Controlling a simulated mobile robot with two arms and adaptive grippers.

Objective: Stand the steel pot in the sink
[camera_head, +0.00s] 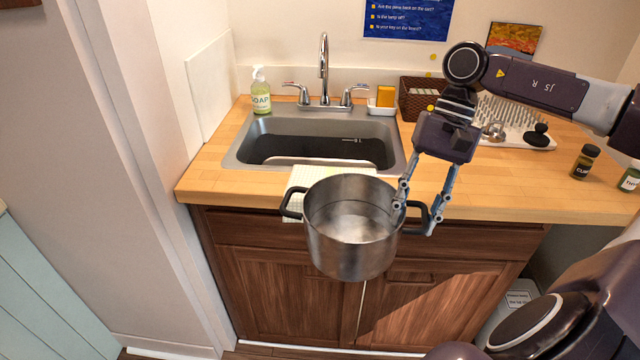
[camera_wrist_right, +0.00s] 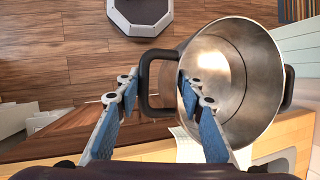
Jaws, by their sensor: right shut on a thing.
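The steel pot (camera_head: 350,246) with two dark side handles hangs upright in front of the counter edge, apart from the sink. My right gripper (camera_head: 416,212) is shut on the pot's right-hand handle. In the right wrist view the gripper (camera_wrist_right: 160,92) has its fingers around the dark handle, one inside the pot's rim and one outside, and the pot (camera_wrist_right: 232,80) looks empty. The sink (camera_head: 243,150) is set in the wooden counter behind the pot, with its basin open. My left gripper is not in view.
A faucet (camera_head: 323,72) stands behind the sink, with a soap bottle (camera_head: 261,92) at its left. A cloth (camera_head: 300,178) lies at the counter's front edge, partly behind the pot. A drying rack (camera_head: 505,118) and a spice jar (camera_head: 584,162) stand on the right.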

